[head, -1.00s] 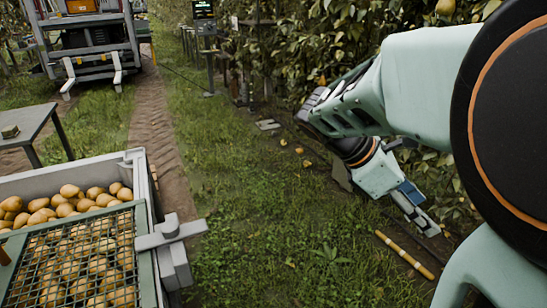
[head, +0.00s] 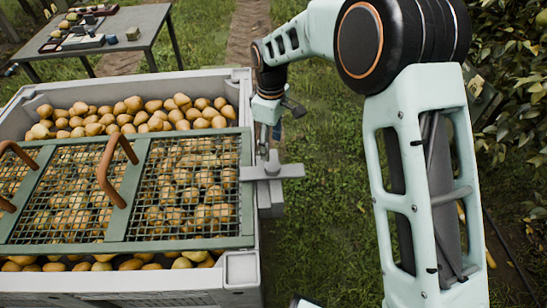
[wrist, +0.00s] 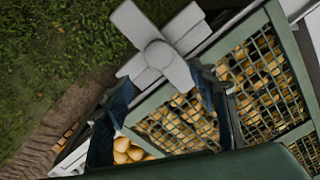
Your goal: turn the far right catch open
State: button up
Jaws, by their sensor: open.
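The grey catch (head: 283,171) sits on the right wall of the crate, with one arm reaching over the edge of the green mesh lid (head: 135,245). It is the only catch I see in the head view. In the wrist view the catch (wrist: 154,55) is a cross-shaped piece with a round hub. My gripper (head: 267,148) points down just above and behind the catch, partly hidden by my wrist. In the wrist view my gripper (wrist: 165,97) has its fingers apart, with the catch hub between or just beyond them. I cannot tell whether they touch it.
The grey crate (head: 238,78) is full of pears (head: 150,108); its back part is uncovered. The lid has red-brown handles (head: 107,172). A table (head: 150,22) with small items stands at the back left. Grass right of the crate is free.

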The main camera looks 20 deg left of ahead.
aim_at(272, 164)
notch_tip(272, 164, down, 9)
jog(key=shift+d+f+b, duration=0.1)
jog(key=shift+f+b, duration=0.1)
jog(key=shift+b, duration=0.4)
grip_shut()
